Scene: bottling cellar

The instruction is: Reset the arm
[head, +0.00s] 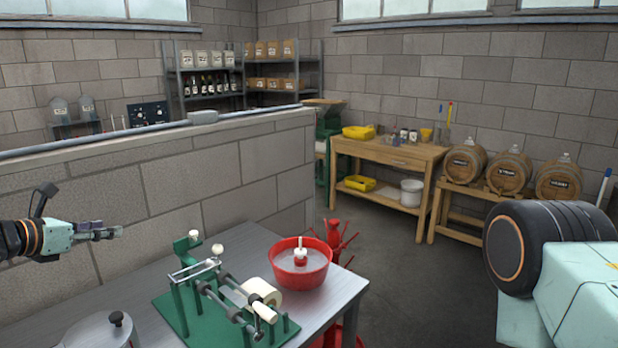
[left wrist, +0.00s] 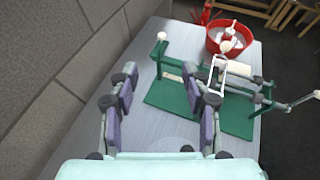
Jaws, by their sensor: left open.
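My left gripper (head: 120,232) reaches in from the left in the head view, in the air in front of the low block wall and left of the table. My right arm shows as a dark round joint and pale green links at the right edge of the head view. My right gripper is not in view.
A grey table (head: 140,305) holds a green labelling device (head: 190,310) with a label roll (head: 262,291), a red basin (head: 300,262) and a metal lidded pot (head: 95,335). A block wall (head: 180,180) runs behind. A wooden bench (head: 390,152) and barrels (head: 508,172) stand farther back.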

